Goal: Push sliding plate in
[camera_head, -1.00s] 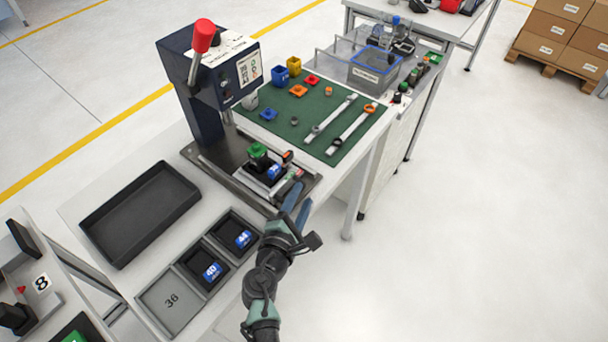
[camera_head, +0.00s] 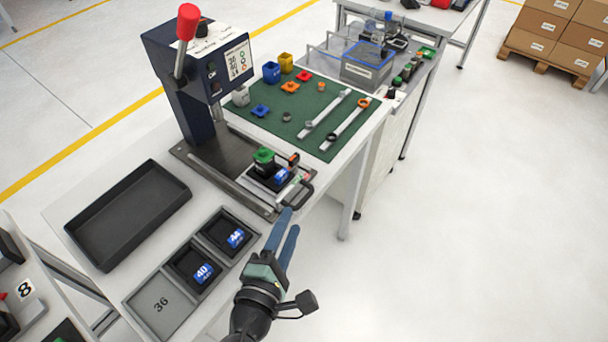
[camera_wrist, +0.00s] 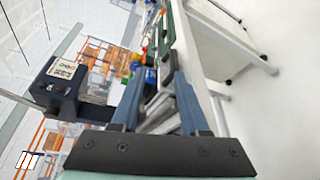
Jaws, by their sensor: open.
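The sliding plate (camera_head: 266,178) sits on the dark base of the press (camera_head: 200,85), pulled out toward the table's front edge. It carries a green-topped part (camera_head: 264,158) and a blue part (camera_head: 281,174). A black handle (camera_head: 302,193) is at its front end. My gripper (camera_head: 290,218) is open and empty, just in front of the press base near the handle, apart from it as far as I can tell. In the wrist view the two blue fingers (camera_wrist: 158,95) stand apart with the rails of the press area between them, partly hidden.
A black tray (camera_head: 128,215) lies left of the press. Bins labelled 40 and 44 (camera_head: 197,268) and a grey 36 bin (camera_head: 160,304) line the front. A green mat (camera_head: 310,112) with small parts lies behind.

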